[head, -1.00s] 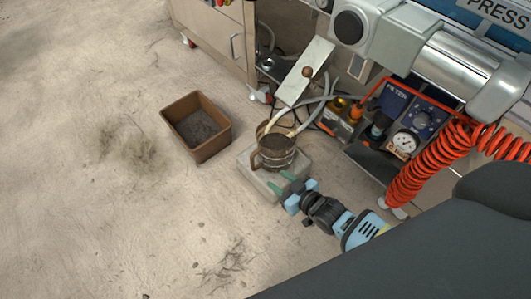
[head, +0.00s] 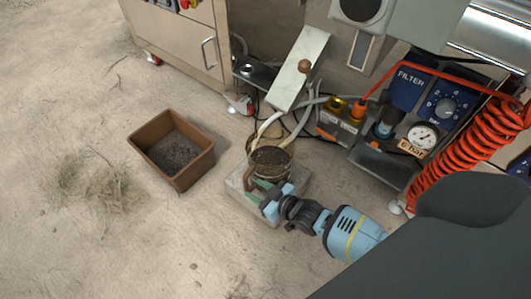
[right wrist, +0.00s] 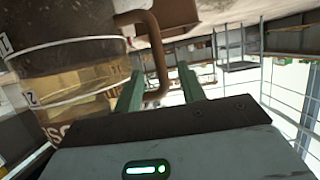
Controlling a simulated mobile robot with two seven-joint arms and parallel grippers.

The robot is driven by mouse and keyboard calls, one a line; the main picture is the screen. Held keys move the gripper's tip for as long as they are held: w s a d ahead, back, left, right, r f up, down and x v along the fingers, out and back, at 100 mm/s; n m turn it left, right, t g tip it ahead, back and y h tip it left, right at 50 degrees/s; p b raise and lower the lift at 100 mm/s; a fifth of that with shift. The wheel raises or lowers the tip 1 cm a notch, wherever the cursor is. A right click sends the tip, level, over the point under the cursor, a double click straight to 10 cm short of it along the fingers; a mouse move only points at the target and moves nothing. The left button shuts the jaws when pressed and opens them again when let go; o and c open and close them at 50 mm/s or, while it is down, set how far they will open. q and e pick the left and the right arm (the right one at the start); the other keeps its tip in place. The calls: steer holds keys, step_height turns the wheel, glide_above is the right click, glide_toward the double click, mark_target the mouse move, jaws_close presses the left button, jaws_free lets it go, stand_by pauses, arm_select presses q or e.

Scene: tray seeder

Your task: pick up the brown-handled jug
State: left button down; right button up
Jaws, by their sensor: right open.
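The brown-handled jug (head: 271,163) stands upright on a pale block (head: 234,187) on the floor, with dark material inside. The right wrist view shows the side of the jug (right wrist: 70,65) at the left, with a clear lower part and measuring marks. Its bent brown handle (right wrist: 152,55) comes down between my two green fingers. My right gripper (head: 264,190) is at the near side of the jug, partly hiding its handle. In the right wrist view the gripper (right wrist: 160,85) is open, with a gap beside the handle. My left gripper is not in view.
A brown bin (head: 172,178) with dark soil stands left of the block. Behind are a beige cabinet (head: 185,40), a sloping chute (head: 300,65) and hoses. A pressure gauge unit (head: 422,137) and a coiled red hose (head: 465,145) are at the right. The floor at left is open.

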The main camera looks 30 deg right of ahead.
mark_target(247, 185)
steer(key=shift+b+x, duration=1.4)
steer(key=shift+x, duration=1)
steer(key=shift+w+a+f, duration=0.1)
steer(key=shift+w+a, duration=0.05)
steer(key=shift+w, duration=0.2)
steer(key=c, duration=0.6)
jaws_close()
